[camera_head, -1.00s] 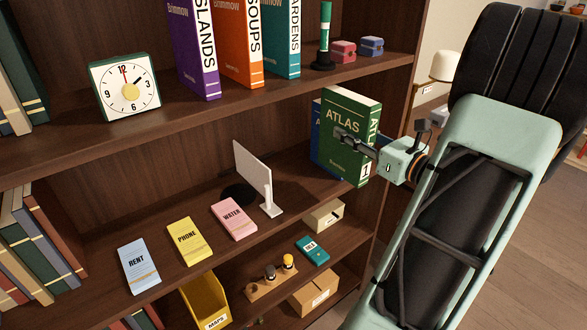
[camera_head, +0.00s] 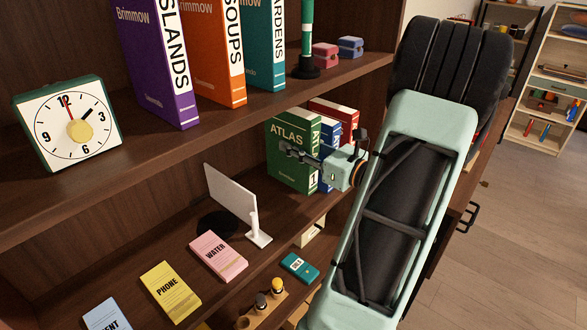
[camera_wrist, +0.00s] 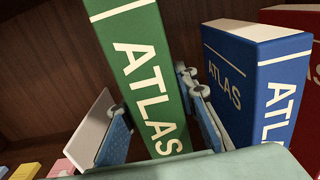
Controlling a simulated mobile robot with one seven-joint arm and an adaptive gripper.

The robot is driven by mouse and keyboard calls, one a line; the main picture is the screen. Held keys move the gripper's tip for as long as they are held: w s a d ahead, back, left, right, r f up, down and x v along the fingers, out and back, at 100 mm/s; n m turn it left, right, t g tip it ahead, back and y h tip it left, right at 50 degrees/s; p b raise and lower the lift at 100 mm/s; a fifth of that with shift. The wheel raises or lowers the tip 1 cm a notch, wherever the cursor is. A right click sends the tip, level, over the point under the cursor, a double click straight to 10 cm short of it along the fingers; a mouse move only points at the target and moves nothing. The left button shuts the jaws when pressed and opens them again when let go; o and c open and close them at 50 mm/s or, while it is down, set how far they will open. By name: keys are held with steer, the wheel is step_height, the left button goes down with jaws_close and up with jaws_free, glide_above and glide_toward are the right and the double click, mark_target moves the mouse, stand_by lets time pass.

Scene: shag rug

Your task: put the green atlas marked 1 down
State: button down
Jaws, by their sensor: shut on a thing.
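The green atlas (camera_head: 284,171) stands upright on the middle shelf's right part, between a white bookend and a blue atlas. My gripper (camera_head: 303,154) is shut on it, one finger across its cover. In the wrist view the green atlas (camera_wrist: 136,62) shows its spine, a little tilted, between the two fingers of my gripper (camera_wrist: 158,125). The blue atlas (camera_wrist: 232,70) is just right of the right finger, with a narrow gap.
The white bookend (camera_head: 230,192) stands left of the green atlas. A red atlas (camera_head: 340,108) is beyond the blue one. Pink (camera_head: 218,256) and yellow (camera_head: 170,292) labelled packets lie at the shelf front. The upper shelf holds a clock (camera_head: 68,125) and tall books.

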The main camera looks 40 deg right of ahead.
mark_target(295, 161)
steer(key=shift+f+b, duration=0.45)
steer(key=shift+f, duration=1.9)
steer(key=shift+r, duration=0.1)
steer(key=c, duration=2)
jaws_free()
steer(key=shift+f, duration=0.3)
steer(key=o, duration=0.5)
steer(key=shift+r, duration=0.1)
steer(key=shift+c, duration=0.2)
steer(key=shift+r, duration=0.15)
steer(key=s, duration=1.2)
steer(key=shift+d+p, duration=0.3)
steer(key=shift+d, duration=0.15)
steer(key=shift+w, duration=0.1)
